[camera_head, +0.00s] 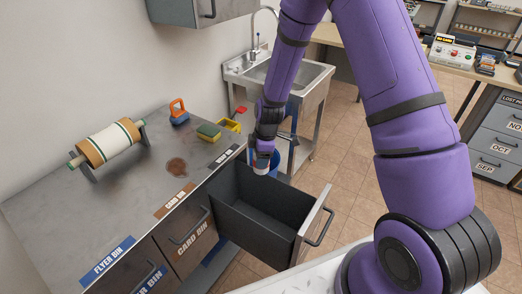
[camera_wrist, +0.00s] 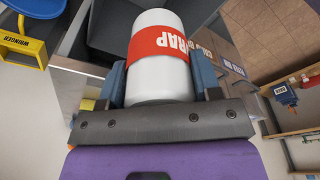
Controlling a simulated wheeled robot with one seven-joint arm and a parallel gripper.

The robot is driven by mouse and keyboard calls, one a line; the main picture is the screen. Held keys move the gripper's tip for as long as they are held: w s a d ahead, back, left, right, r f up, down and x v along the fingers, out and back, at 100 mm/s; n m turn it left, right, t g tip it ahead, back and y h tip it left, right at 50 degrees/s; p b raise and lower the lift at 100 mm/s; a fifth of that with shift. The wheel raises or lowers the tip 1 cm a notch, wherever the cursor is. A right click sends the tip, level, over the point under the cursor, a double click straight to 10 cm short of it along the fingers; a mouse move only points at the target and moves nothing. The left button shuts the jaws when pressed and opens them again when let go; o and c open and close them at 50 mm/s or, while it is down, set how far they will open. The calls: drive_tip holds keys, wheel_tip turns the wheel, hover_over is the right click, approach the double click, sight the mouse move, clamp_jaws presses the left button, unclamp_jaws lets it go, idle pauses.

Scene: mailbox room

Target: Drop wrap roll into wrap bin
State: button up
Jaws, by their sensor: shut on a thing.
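The wrap roll (camera_wrist: 158,75) is a white cylinder with a red band lettered WRAP in the wrist view. My gripper (camera_wrist: 160,82) is shut on it, one blue-grey finger on each side. In the head view my gripper (camera_head: 264,150) points down near the back of an open dark drawer (camera_head: 262,207). Only a small white and red part of the roll shows there. The drawer looks empty and is pulled out from the counter.
The closed card bin (camera_head: 188,238) and flyer bin (camera_head: 150,275) are left of the open drawer. A roller stand (camera_head: 108,146), an orange-and-blue item (camera_head: 178,112) and a sponge (camera_head: 209,131) stand on the counter (camera_head: 60,215). A sink (camera_head: 290,75) is behind.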

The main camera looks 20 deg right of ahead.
drive_tip(key=shift+f, duration=0.85)
drive_tip(key=o, duration=1)
drive_tip(key=shift+r, duration=0.15)
drive_tip(key=r, duration=0.3)
drive_tip(key=d+r, duration=0.1)
drive_tip(key=r, duration=0.6)
drive_tip(key=shift+s+d+r, duration=0.15)
drive_tip(key=shift+d+r, duration=0.1)
drive_tip(key=shift+d, duration=0.05)
